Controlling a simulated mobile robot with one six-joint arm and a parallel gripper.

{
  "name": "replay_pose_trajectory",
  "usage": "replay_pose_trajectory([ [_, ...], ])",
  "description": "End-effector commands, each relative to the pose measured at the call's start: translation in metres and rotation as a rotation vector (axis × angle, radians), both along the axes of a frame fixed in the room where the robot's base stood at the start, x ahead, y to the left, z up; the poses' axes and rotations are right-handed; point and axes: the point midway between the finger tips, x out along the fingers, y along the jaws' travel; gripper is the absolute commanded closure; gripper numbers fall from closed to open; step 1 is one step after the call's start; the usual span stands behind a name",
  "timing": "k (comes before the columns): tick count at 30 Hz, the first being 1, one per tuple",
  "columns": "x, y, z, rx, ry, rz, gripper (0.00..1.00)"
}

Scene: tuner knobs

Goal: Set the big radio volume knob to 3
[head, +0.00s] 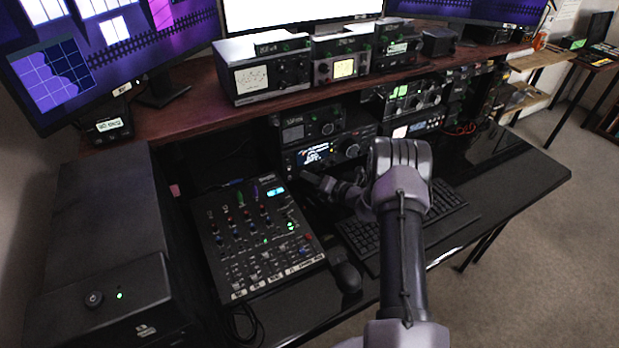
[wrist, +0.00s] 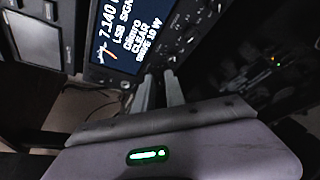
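The radio (head: 325,152) with a lit display sits on the desk under the shelf. Its big round knob (head: 352,150) is right of the display, and its setting is too small to read. The radio's lit display also fills the top of the wrist view (wrist: 130,32), with several small dark knobs to its right. My gripper (head: 312,180) is in front of and below the radio. In the wrist view its two fingers (wrist: 160,84) stand slightly apart with nothing seen between them, just below the radio's face. I cannot tell whether they touch it.
A mixer (head: 258,240) lies left of my gripper. A keyboard (head: 410,225) lies under my arm, with a mouse (head: 346,277) beside it. More radio units stand on the wooden shelf (head: 190,105) above. The desk's right end (head: 515,170) is clear.

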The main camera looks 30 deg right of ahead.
Motion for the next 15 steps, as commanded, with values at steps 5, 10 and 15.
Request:
replay_pose_trajectory([
  [5,0.0,-0.0004,-0.0013,0.024,0.0,0.0,1.0],
  [10,0.0001,-0.0023,-0.0073,0.271,0.008,-0.001,1.0],
  [15,0.0002,-0.0024,-0.0038,0.389,0.012,0.001,1.0],
])
